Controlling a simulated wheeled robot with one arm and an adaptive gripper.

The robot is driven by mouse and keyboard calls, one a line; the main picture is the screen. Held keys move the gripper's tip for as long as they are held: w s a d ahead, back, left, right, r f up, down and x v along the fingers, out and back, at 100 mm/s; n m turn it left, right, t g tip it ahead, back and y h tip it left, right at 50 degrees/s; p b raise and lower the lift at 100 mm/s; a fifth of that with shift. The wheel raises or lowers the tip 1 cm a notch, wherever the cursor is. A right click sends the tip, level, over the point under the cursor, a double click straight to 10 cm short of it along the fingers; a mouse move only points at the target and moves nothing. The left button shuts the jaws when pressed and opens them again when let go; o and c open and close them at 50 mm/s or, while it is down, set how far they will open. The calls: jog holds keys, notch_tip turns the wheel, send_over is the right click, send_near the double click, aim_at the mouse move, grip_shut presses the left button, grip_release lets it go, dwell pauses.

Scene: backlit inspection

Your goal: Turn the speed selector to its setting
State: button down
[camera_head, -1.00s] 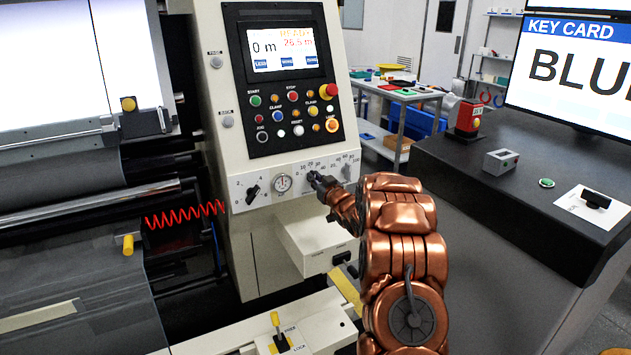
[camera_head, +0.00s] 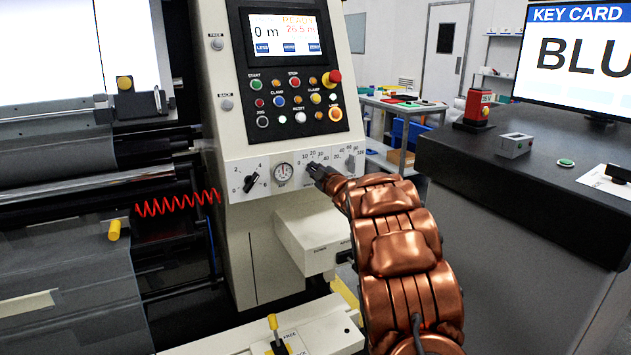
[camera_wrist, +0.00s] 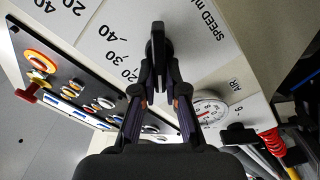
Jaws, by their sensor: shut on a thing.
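The speed selector is a black knob (camera_wrist: 158,42) on the pale dial panel, beside printed numbers and the word SPEED in the wrist view. My gripper (camera_wrist: 161,72) is shut on this knob, with one finger on each side. In the head view my gripper (camera_head: 318,172) reaches the panel at the scale marked 0 to 40 and hides most of the knob. The knob's pointer and exact setting cannot be read.
A round gauge (camera_head: 283,173) and another black knob (camera_head: 251,182) sit left of my gripper. A grey knob (camera_head: 350,163) with a higher scale is close on the right. The button panel (camera_head: 293,95) is above. A dark desk (camera_head: 460,150) stands right of my arm.

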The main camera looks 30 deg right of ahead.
jog(key=shift+a+f+n+b, duration=0.1)
jog(key=shift+f+n+b, duration=0.05)
jog(key=shift+n+b, duration=0.85)
jog(key=c, duration=1.2)
grip_release()
jog(key=shift+s+a, duration=0.15)
jog(key=shift+s, duration=1.85)
jog(key=shift+s+a, duration=0.2)
jog(key=shift+s, duration=1.8)
jog(key=shift+s+a, duration=0.15)
jog(key=shift+s, duration=1.85)
